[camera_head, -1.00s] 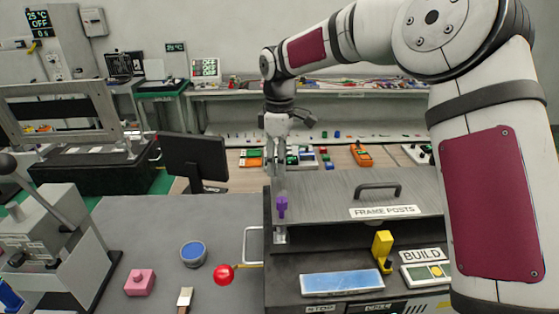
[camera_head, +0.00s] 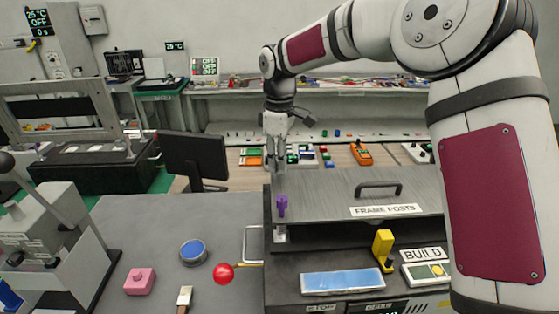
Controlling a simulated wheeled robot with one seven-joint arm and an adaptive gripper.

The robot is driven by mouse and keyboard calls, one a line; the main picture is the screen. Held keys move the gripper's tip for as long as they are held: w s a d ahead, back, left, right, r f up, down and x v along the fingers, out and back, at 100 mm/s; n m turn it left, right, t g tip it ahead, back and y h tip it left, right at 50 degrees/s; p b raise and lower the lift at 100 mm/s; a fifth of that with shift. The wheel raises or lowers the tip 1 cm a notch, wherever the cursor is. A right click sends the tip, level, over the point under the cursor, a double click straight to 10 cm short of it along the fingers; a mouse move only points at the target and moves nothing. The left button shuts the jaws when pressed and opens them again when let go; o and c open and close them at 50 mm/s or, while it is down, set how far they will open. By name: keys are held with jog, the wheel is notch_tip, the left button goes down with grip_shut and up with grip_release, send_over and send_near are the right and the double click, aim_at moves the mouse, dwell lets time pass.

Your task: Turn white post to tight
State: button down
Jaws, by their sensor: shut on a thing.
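My gripper (camera_head: 277,172) points straight down at the left edge of the metal box labelled "FRAME POSTS". Its narrow fingers are closed on a pale upright piece that I take to be the white post; it is small and mostly hidden by the fingers. A purple post (camera_head: 282,206) stands just below and in front of the fingertips. Whether the fingers touch the purple post cannot be told. The box top (camera_head: 330,190) is grey brushed metal with a dark handle (camera_head: 378,189).
A yellow lever (camera_head: 383,248), a blue panel (camera_head: 342,282) and a "BUILD" box (camera_head: 428,273) are at the front right. A red ball knob (camera_head: 223,273), blue button (camera_head: 193,252), pink block (camera_head: 140,281) and brush (camera_head: 185,297) are at left. A monitor (camera_head: 194,158) stands behind.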

jog(key=m+b, duration=0.1)
jog(key=m, duration=0.4)
jog(key=shift+a, duration=0.1)
jog(key=m+b, duration=0.1)
jog(key=m, duration=0.3)
jog(key=shift+s+a+m, duration=0.1)
jog(key=shift+s+m, duration=0.05)
jog(key=shift+m, duration=0.15)
jog(key=m, duration=0.5)
jog(key=shift+a, duration=0.1)
jog(key=shift+m+p, duration=0.3)
jog(key=shift+m, duration=2.2)
jog(key=c, duration=1.5)
grip_release()
jog(key=shift+o, duration=0.2)
jog(key=shift+r, duration=0.15)
